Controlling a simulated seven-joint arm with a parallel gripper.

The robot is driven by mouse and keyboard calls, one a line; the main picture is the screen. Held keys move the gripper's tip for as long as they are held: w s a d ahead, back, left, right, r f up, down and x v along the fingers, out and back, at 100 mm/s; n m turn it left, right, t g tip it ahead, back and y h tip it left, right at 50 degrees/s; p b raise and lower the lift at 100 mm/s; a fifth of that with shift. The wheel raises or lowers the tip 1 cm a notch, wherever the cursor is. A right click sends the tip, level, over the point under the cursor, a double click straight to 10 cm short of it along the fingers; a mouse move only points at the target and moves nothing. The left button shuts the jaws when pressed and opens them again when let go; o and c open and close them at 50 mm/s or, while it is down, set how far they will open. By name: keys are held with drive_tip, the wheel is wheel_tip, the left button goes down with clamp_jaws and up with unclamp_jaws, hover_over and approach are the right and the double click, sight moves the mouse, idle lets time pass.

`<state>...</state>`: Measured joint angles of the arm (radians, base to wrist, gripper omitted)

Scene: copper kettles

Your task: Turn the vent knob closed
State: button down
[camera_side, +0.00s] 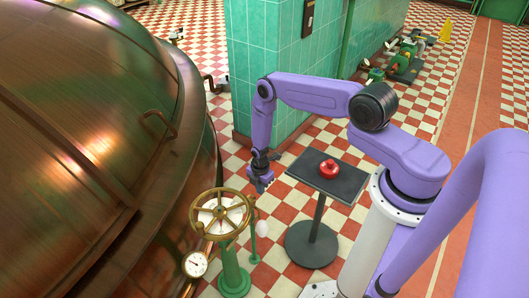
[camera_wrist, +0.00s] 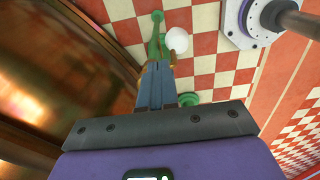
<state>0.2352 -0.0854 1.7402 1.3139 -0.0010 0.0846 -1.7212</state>
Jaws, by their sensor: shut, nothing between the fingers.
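A red, rounded knob-like piece (camera_side: 329,170) sits on a dark square pedestal table (camera_side: 346,187) in the side view. It may be the vent knob; I cannot tell its turn position. My gripper (camera_side: 261,186) points down between the handwheel and the table, above the wheel's right side and apart from the red piece. In the wrist view its fingers (camera_wrist: 158,72) are together and empty. The red piece does not show there.
A large copper kettle (camera_side: 85,150) fills the left. A round gauge (camera_side: 195,264) hangs below the wheel. A white bulb-shaped piece (camera_side: 263,228) on a slim green stand is right of the wheel; it seems to show in the wrist view (camera_wrist: 177,40). A green tiled pillar (camera_side: 262,50) stands behind.

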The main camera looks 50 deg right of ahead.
drive_tip(key=shift+s+r, duration=0.1)
drive_tip(key=shift+r, duration=1.85)
